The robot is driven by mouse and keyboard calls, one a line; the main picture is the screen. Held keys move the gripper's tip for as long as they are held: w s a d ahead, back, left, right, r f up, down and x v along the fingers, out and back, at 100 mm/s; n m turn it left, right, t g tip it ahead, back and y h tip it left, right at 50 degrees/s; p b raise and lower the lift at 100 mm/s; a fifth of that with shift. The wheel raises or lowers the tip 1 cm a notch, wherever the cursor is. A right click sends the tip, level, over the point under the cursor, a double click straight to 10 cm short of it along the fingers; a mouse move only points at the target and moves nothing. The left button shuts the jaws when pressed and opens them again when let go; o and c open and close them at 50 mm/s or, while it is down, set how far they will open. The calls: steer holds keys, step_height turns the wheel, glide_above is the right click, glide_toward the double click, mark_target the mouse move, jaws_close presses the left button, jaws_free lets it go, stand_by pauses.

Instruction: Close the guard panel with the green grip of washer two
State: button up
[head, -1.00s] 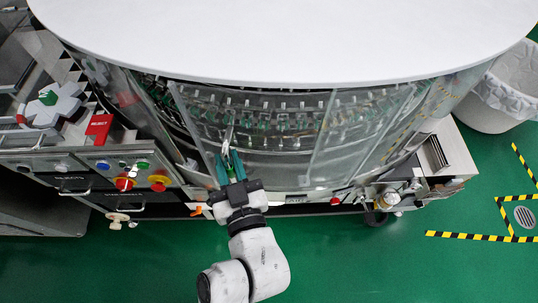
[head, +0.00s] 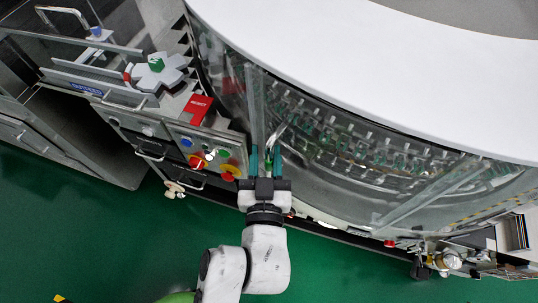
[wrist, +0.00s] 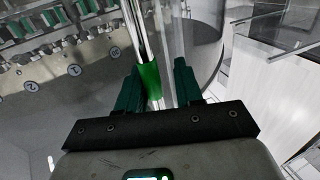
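The clear curved guard panel (head: 320,150) is on the front of the washer, below its white top. Its upright metal handle with a green grip (head: 268,161) stands near a panel edge at the left of the washer front. The green grip (wrist: 150,80) also shows in the wrist view. My gripper (head: 265,155) has its two teal fingers on either side of the grip. In the wrist view my gripper (wrist: 157,80) is open, with the grip close to the left finger and a gap to the right finger. Whether the left finger touches it cannot be told.
A control console (head: 205,150) with red, yellow and blue buttons stands close left of my gripper. Behind the clear panels are rows of bottle holders (head: 350,150). A small side unit (head: 470,255) stands at the lower right. The green floor in front is clear.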

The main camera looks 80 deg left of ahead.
steer(key=shift+o, duration=1.2)
steer(key=shift+s+a, duration=0.15)
steer(key=shift+s, duration=0.4)
steer(key=shift+w, duration=0.1)
steer(key=d+b, duration=0.4)
steer(key=d, duration=0.7)
steer(key=shift+s+b, duration=0.3)
